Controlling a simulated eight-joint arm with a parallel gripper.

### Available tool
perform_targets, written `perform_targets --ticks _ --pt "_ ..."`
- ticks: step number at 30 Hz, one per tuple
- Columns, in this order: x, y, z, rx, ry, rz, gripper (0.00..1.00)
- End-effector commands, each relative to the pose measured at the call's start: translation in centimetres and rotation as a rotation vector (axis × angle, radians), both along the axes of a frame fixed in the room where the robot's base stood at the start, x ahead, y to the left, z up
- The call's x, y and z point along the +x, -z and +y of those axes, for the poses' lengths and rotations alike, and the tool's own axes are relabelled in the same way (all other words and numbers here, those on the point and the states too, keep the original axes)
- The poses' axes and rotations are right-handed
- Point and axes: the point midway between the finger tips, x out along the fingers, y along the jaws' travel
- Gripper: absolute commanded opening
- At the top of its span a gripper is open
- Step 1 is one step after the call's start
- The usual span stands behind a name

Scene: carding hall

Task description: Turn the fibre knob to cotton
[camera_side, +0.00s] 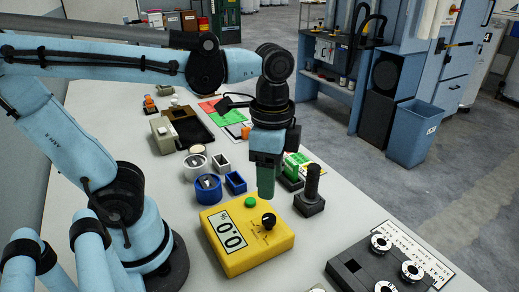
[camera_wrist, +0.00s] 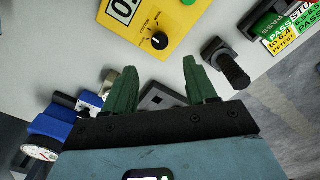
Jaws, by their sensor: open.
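A yellow tester box (camera_side: 258,254) lies on the table, with a display reading 0.0, a green button (camera_side: 250,202) and a black fibre knob (camera_side: 268,221). In the wrist view the knob (camera_wrist: 160,40) sits on the yellow face near the top, with small lettering around its left side. A pale mark shows on the knob; I cannot tell surely which word it points at. My gripper (camera_side: 266,194) points down above the box, behind the knob in the side view. Its green fingers (camera_wrist: 158,68) are spread apart and empty, and the knob lies beyond their tips.
A dark post on a square base (camera_side: 311,190) stands close right of the box. A blue round pot (camera_side: 208,189) and small blue tray (camera_side: 235,182) lie behind it. A dark panel with several dials (camera_side: 365,270) lies at front right.

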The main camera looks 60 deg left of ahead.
Motion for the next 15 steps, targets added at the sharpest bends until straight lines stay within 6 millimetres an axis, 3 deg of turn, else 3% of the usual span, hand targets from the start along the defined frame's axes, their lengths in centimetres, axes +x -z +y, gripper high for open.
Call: perform_targets --ticks 6,15 --pt "0.0 -1.9 0.0 0.0 0.0 0.0 0.56" --pt "0.0 -2.3 0.0 0.0 0.0 0.0 0.56"
